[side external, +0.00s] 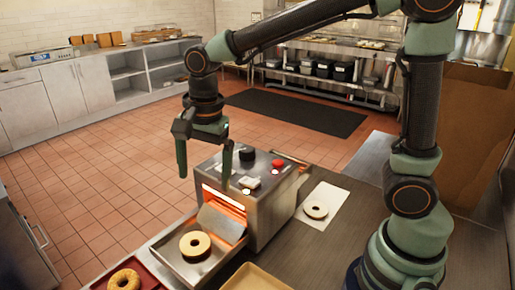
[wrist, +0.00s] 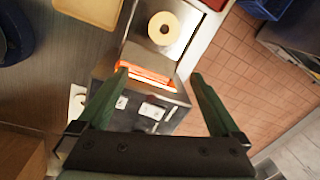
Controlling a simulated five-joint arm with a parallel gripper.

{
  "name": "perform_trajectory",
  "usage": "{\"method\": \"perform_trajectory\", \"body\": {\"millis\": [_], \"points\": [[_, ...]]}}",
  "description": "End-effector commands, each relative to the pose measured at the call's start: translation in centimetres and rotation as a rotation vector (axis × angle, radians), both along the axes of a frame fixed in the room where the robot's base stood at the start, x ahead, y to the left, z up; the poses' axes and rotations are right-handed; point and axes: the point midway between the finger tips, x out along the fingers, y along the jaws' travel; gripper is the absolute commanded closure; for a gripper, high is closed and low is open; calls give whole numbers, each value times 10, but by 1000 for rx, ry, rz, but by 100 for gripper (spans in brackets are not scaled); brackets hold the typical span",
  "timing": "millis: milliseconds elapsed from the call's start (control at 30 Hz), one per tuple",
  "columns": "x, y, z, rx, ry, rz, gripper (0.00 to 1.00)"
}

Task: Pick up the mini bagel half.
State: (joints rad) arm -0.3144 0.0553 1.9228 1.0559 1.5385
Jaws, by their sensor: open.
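Two pale cut rings are in view, and I cannot tell for sure which is the mini bagel half. One pale ring (side external: 195,246) lies flat on the metal tray (side external: 168,250) in front of the toaster; it also shows in the wrist view (wrist: 164,28). A smaller-looking ring (side external: 316,210) lies on a white sheet (side external: 335,196) right of the toaster, mostly hidden in the wrist view. My gripper (side external: 205,176) is open and empty, pointing down above the toaster's front, apart from both rings. Its fingers (wrist: 160,73) are spread in the wrist view.
The steel toaster (side external: 272,205) has a glowing slot and knobs on top, close below my gripper. A browned bagel (side external: 124,280) lies on a red tray (side external: 147,279) at the lower left. A tan tray (side external: 255,280) is at the front. The counter (side external: 345,245) right of it is clear.

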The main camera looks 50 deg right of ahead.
Motion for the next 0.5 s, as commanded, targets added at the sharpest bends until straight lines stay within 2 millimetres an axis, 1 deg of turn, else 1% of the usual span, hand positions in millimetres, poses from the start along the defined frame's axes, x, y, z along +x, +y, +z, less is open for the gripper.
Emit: {"method": "perform_trajectory", "body": {"millis": [33, 100, 200, 367, 467, 500], "points": [[4, 11, -9, -1, 31, -69, 0], [7, 23, -18, -4, 62, -167, 0], [10, 34, -28, -10, 90, -272, 0], [12, 42, -37, -16, 108, -348, 0], [12, 42, -49, -17, 111, -357, 0], [11, 42, -56, -18, 113, -357, 0]]}}
